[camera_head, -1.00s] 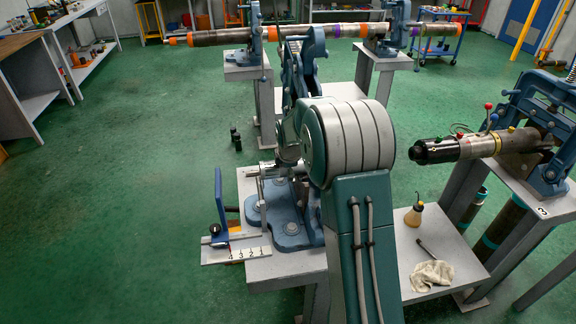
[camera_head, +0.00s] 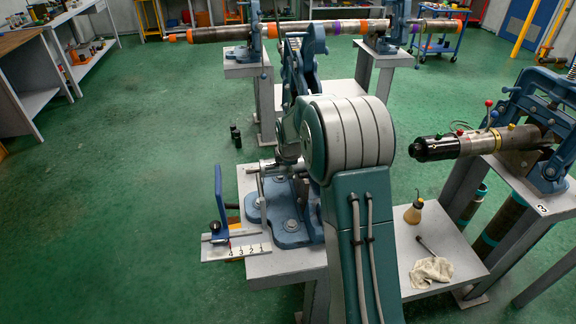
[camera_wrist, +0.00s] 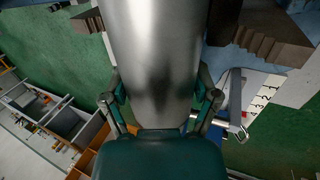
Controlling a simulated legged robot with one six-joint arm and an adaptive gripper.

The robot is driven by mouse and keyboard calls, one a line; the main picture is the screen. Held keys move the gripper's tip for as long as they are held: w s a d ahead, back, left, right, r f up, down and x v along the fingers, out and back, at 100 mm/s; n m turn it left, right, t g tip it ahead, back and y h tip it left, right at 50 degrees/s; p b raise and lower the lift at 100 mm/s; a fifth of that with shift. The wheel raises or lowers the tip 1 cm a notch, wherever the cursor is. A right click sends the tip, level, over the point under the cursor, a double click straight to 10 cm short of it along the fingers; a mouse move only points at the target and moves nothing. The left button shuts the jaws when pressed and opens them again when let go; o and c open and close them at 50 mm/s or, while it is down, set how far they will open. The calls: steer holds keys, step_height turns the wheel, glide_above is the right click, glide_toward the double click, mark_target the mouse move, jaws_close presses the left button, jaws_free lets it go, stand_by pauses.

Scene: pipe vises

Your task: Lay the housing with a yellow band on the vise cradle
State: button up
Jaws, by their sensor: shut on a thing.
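My gripper (camera_wrist: 162,97) is shut on a plain grey metal cylinder, the held housing (camera_wrist: 158,45), in the wrist view. Its fingers press on both sides; no yellow band shows on the visible part. Stepped brown vise jaws (camera_wrist: 268,38) lie beyond it to the right, with another at upper left. I cannot tell whether the housing touches the cradle. In the head view the near blue vise (camera_head: 290,222) stands on a grey bench, partly hidden by my arm, which also hides my gripper.
A numbered strip (camera_head: 236,251) and a blue upright plate (camera_head: 219,190) stand left of the vise. At right, another vise (camera_head: 548,125) holds a tool with a black end (camera_head: 432,148). A long banded pipe (camera_head: 300,30) spans two vises behind. Green floor at left is clear.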

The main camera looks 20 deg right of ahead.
steer(key=shift+f, duration=0.2)
stand_by(0.3)
steer(key=o, duration=1.2)
steer(key=shift+c, duration=0.2)
steer(key=v, duration=1.1)
steer(key=shift+s+r, duration=0.2)
steer(key=shift+r, duration=0.15)
steer(key=shift+a, duration=0.1)
